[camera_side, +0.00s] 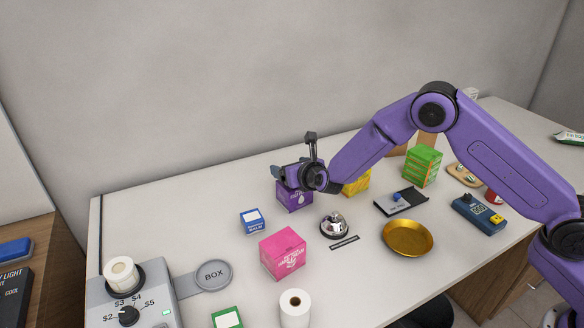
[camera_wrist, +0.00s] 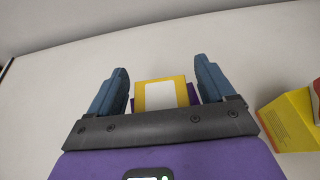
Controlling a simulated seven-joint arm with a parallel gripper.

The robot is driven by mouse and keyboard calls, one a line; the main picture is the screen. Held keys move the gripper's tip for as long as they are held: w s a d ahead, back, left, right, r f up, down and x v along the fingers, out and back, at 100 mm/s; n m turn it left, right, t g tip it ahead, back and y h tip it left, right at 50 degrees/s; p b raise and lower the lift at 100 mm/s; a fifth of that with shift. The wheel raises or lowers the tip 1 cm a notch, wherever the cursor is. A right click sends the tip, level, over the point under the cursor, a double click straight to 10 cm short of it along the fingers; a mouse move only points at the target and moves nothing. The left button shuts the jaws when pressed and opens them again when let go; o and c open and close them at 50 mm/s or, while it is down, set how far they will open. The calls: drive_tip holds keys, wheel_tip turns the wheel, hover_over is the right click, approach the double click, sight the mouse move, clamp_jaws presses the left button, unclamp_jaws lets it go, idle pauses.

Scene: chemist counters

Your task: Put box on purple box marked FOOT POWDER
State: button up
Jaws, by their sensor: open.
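A small yellow box with a white label (camera_wrist: 165,94) shows between my fingers in the wrist view. It appears to rest on a purple box (camera_wrist: 193,94), whose edges show around it. In the side view the purple box (camera_side: 295,200) stands toward the back of the counter, just below my gripper (camera_side: 278,172). My gripper hides its top and the small yellow box there. My gripper (camera_wrist: 162,70) is open, its blue fingers on either side of the yellow box with gaps between. I cannot read FOOT POWDER on the purple box.
Another yellow box (camera_side: 357,184) stands close right of my gripper. A blue box (camera_side: 251,221), pink box (camera_side: 283,253) and bell (camera_side: 334,224) stand in front. The counter's back left is clear.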

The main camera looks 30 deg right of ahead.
drive_tip(key=shift+r, duration=0.15)
drive_tip(key=v, duration=1.2)
drive_tip(key=s+d+r+m+g+h, duration=0.2)
drive_tip(key=s+d+r+m, duration=0.1)
drive_tip(key=s+d+m, duration=0.35)
drive_tip(key=s+d+r+m+g+h, duration=0.2)
drive_tip(key=s+d+r+m+g, duration=0.1)
drive_tip(key=s+d+m, duration=0.3)
drive_tip(key=s+d+m+g+y, duration=0.1)
drive_tip(key=s+m+g, duration=0.3)
drive_tip(key=s, duration=0.9)
drive_tip(key=s+d+m+g+y, duration=0.1)
drive_tip(key=s+m+g+y, duration=0.2)
drive_tip(key=s+m, duration=0.4)
drive_tip(key=s+g, duration=0.1)
drive_tip(key=s, duration=0.6)
